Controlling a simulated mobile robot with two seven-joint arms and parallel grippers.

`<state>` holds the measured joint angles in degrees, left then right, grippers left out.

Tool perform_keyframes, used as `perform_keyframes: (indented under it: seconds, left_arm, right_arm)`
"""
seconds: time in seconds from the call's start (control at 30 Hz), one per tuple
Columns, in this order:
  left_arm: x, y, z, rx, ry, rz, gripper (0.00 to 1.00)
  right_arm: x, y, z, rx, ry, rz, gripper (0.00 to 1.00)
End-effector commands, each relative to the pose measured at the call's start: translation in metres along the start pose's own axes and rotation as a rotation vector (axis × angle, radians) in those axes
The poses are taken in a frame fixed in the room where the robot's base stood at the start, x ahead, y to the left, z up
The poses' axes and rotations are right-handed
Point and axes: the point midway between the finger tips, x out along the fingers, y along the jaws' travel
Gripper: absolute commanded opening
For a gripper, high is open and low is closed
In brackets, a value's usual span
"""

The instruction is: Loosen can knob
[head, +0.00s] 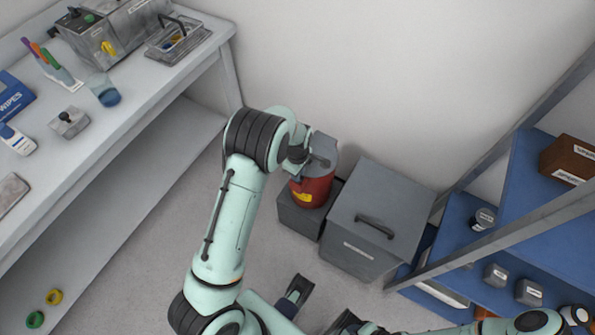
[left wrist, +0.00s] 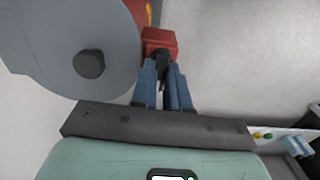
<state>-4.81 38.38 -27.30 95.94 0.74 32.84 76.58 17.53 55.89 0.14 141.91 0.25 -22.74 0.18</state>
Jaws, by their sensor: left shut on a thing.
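A red can (head: 312,190) with a grey lid (head: 325,147) and a yellow label stands on a grey box by the wall. A dark round knob (left wrist: 88,64) sits on the grey lid in the left wrist view. A red block (left wrist: 159,42) sticks out from the can's side, with a small dark piece (left wrist: 163,68) below it. My left gripper (left wrist: 165,72) is beside the can, its blue fingers close together around the dark piece, apart from the lid knob. In the head view my left arm partly hides the can and the fingers.
A grey lidded bin (head: 375,222) stands right of the can's low grey box (head: 298,217). A blue shelf rack (head: 515,215) with dark posts is at the right. A white workbench (head: 130,115) with several items is at the left. Floor between is open.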

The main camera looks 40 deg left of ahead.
Motion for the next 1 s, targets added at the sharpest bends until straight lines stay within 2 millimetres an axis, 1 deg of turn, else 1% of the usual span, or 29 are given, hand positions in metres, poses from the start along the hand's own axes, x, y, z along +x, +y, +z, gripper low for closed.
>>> perform_keyframes:
  seconds: [0.47,0.5,0.53,0.57,0.87,0.97,1.0]
  left_arm:
    - [-0.001,0.001,0.0,-0.012,0.0,0.002,0.0]
    - [-0.001,0.001,0.0,-0.012,0.0,0.002,0.25]
    - [-0.001,0.001,0.0,-0.012,0.0,0.002,0.34]
    - [-0.001,0.001,0.0,-0.012,0.0,0.002,0.4]
    - [-0.001,0.0,0.0,-0.011,0.0,0.001,0.4]
    - [-0.009,0.001,0.0,-0.011,0.0,0.002,0.4]
    - [-0.014,0.001,0.001,-0.01,0.0,0.004,0.4]
  right_arm:
    - [0.0,0.0,0.0,0.0,-0.001,0.001,0.43]
    - [0.0,0.0,0.0,0.0,0.0,0.001,0.43]
    - [0.0,0.0,0.0,0.0,-0.001,0.0,0.43]
    - [0.0,0.0,0.0,0.0,-0.001,0.0,0.43]
    - [-0.001,0.0,0.0,0.0,0.0,0.0,0.43]
    - [-0.002,0.0,0.001,0.0,-0.001,0.001,0.43]
    - [-0.002,0.0,0.001,0.0,-0.002,0.001,0.43]
